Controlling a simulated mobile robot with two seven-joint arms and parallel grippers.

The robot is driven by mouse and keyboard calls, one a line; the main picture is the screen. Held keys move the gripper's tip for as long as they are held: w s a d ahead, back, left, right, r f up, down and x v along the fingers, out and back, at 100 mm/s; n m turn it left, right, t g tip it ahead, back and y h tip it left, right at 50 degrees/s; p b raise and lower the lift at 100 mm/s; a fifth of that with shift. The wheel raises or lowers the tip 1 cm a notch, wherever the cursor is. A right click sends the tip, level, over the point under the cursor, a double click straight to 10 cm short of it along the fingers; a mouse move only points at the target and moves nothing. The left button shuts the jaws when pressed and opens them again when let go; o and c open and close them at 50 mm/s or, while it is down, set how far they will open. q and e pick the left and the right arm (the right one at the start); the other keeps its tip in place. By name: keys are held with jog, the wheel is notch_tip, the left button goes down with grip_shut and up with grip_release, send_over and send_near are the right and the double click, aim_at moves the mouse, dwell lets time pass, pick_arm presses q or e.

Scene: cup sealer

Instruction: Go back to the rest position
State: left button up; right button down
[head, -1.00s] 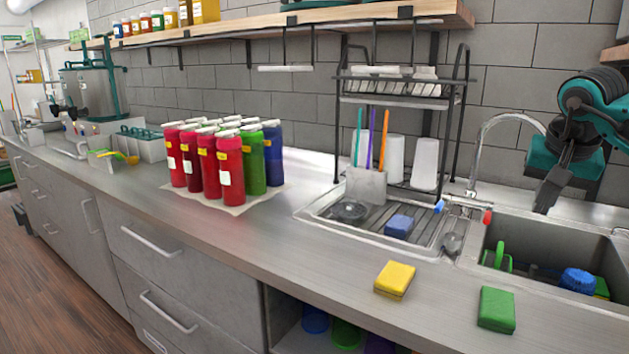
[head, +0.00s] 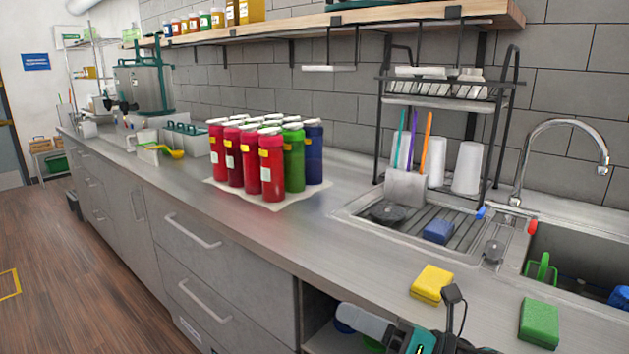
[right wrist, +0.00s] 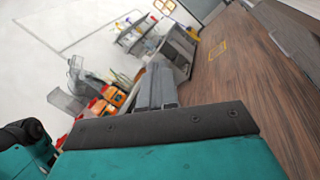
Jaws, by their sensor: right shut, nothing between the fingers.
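My right gripper (head: 345,312) shows at the bottom of the head view, in front of the counter's front edge and the open shelf. Its grey fingers point to the left and are shut and empty. In the right wrist view the closed fingers (right wrist: 157,88) extend away from the dark bracket, with floor and distant furniture beyond them. They touch nothing that I can see. My left gripper is not in view.
The steel counter (head: 330,240) holds colored bottles (head: 271,165), a yellow sponge (head: 431,283), a green sponge (head: 539,322) and a drying rack (head: 445,100) by the sink (head: 580,258). Wooden floor (head: 75,270) lies clear at the left.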

jog(key=s+d+f+m+t+h, duration=0.2)
jog(key=d+f+m+t+h, duration=0.3)
jog(key=m, duration=0.8)
jog(key=s+d+f+m+t+h, duration=0.1)
jog(key=d+f+m+t+h, duration=0.15)
jog(key=f+m+h, duration=0.7)
jog(key=s+d+f+m+g+h, duration=0.1)
jog(key=s+d+f+m+g, duration=0.1)
jog(key=s+f+m, duration=0.4)
jog(key=s+d+f+m+g, duration=0.2)
jog(key=s+f+m, duration=0.4)
jog(key=m, duration=0.3)
jog(key=shift+s+g+h, duration=0.35)
jog(key=shift+s+g, duration=0.05)
jog(key=shift+g, duration=0.35)
jog(key=shift+m, duration=0.25)
